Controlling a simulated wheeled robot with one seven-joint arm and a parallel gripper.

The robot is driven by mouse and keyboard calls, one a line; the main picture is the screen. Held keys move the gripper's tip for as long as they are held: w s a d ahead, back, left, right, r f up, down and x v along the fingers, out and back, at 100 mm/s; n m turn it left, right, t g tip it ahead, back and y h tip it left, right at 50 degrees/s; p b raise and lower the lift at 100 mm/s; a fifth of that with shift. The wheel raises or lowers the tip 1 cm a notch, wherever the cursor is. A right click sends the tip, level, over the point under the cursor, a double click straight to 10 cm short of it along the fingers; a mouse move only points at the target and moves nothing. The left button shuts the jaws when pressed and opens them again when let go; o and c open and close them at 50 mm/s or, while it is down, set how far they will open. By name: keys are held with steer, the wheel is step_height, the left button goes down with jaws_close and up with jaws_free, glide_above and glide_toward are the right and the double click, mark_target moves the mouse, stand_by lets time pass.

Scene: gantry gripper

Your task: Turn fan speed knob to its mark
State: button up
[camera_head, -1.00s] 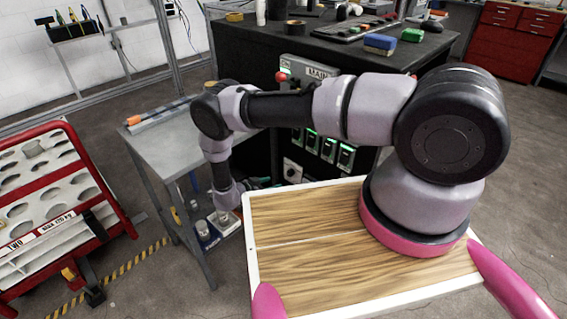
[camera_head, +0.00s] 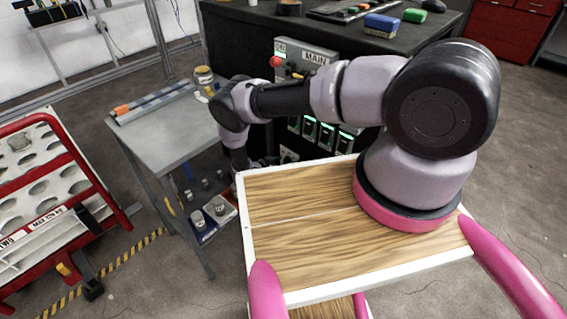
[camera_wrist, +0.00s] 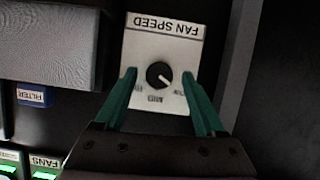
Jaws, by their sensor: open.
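The fan speed knob (camera_wrist: 159,75) is a small round black knob with a white pointer line, on a white plate labelled FAN SPEED (camera_wrist: 165,42). The plate appears upside down in the wrist view. The pointer slants toward the lower right, between the printed MID below and a partly covered label at the right. My gripper (camera_wrist: 159,82) is open, with one green finger on each side of the knob and a visible gap to it on both sides. Contact depth cannot be told. In the head view my gripper is hidden behind my wooden top.
A grey block (camera_wrist: 50,45) juts out left of the plate, above a blue FILTER label (camera_wrist: 32,96). Lit green FANS switches (camera_wrist: 42,172) sit at the lower left. A grey side table (camera_head: 165,140) stands left of the cabinet, with a red rack (camera_head: 60,190) farther left.

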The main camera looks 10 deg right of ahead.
steer(key=shift+d+f, duration=0.1)
steer(key=shift+d, duration=0.05)
jaws_close()
